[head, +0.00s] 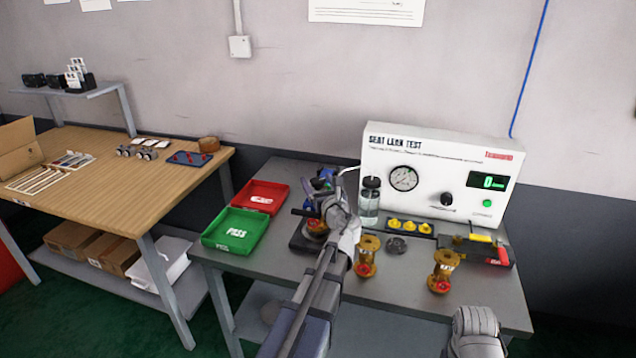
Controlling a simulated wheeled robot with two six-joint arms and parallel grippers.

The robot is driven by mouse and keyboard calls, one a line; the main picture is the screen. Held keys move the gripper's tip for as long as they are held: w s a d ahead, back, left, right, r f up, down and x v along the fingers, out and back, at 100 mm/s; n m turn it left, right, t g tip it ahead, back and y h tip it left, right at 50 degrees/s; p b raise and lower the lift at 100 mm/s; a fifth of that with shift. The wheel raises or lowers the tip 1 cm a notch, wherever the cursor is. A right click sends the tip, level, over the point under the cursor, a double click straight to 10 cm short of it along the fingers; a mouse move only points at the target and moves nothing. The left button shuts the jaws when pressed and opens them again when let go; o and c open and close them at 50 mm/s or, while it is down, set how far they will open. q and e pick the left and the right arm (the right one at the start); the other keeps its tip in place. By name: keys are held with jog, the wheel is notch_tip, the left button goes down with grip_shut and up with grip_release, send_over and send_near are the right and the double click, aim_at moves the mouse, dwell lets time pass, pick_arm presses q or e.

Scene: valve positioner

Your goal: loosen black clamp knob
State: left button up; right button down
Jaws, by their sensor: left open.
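A dark clamp fixture (300,243) stands on the grey table, left of the test box, with a brass valve part (317,227) in it. A black bar-like piece (302,212) sticks out to the left at its top; I cannot tell whether this is the clamp knob. My left gripper (325,198) is open at the top of the fixture, beside blue and dark parts. My left arm hides much of the fixture's right side, and contact is too small to tell. Part of my right arm shows at the lower right, but its gripper jaws do not.
The white seat leak test box (436,175) stands at the back. A clear bottle (369,203) and two brass valves (367,257) (444,270) are right of my left arm. Green (236,232) and red (262,197) trays lie left. A wooden bench (110,190) stands further left.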

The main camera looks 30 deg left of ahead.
pick_arm(q)
grip_shut()
dwell(0.7)
